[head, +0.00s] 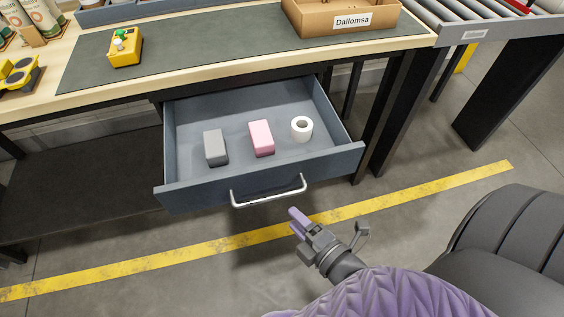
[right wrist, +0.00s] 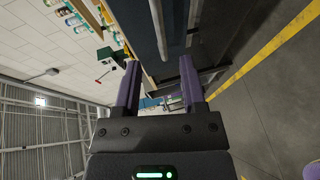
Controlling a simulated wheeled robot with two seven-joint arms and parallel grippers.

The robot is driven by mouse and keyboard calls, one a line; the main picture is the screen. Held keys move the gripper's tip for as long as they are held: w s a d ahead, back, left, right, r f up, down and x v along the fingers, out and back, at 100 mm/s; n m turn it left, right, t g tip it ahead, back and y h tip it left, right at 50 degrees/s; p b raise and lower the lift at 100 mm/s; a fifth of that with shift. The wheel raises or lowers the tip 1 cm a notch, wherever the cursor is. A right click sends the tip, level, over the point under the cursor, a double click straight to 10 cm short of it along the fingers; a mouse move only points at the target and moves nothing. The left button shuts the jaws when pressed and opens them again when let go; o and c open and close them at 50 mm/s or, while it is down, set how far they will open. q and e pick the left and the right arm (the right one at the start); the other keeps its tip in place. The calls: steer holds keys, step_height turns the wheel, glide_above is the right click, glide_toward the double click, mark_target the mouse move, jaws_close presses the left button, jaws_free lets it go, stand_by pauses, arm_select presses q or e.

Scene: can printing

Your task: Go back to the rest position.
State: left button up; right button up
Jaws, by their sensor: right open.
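My right gripper (head: 299,222) is in front of the open drawer, just below and to the right of its white handle (head: 268,191), apart from it. In the right wrist view its two purple fingers (right wrist: 158,88) are spread, with nothing between them. The grey drawer (head: 258,168) is pulled out under the workbench. It holds a grey block (head: 215,148), a pink block (head: 261,138) and a white roll (head: 301,129). My left gripper is not in the head view.
The workbench (head: 75,95) carries a dark mat, a yellow device (head: 125,47) and a cardboard box (head: 342,17) labelled "Dailomsa". A roller conveyor (head: 480,25) stands at the right. A yellow floor line (head: 420,196) crosses clear floor in front of the bench.

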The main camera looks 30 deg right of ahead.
steer(key=shift+s+d+r, duration=0.1)
steer(key=shift+s, duration=0.45)
steer(key=s+f+m+g+h, duration=0.1)
steer(key=s+f+m+g, duration=0.15)
steer(key=f, duration=0.35)
steer(key=s+f+m+g, duration=0.2)
steer(key=s+f+m, duration=0.15)
steer(key=f, duration=0.25)
steer(key=s+d+f+m+g, duration=0.1)
steer(key=s+f+m+g, duration=0.2)
steer(key=s, duration=0.4)
steer(key=s+d+f+m+g+h, duration=0.1)
steer(key=s+f+m+g, duration=0.2)
steer(key=s, duration=0.4)
steer(key=s+d+f+m+g, duration=0.2)
steer(key=s+f+m+g, duration=0.1)
steer(key=s+f+g, duration=0.2)
steer(key=shift+s+f+m+g+h, duration=0.3)
steer(key=shift+s+f+g+h, duration=0.1)
steer(key=shift+s+f, duration=0.6)
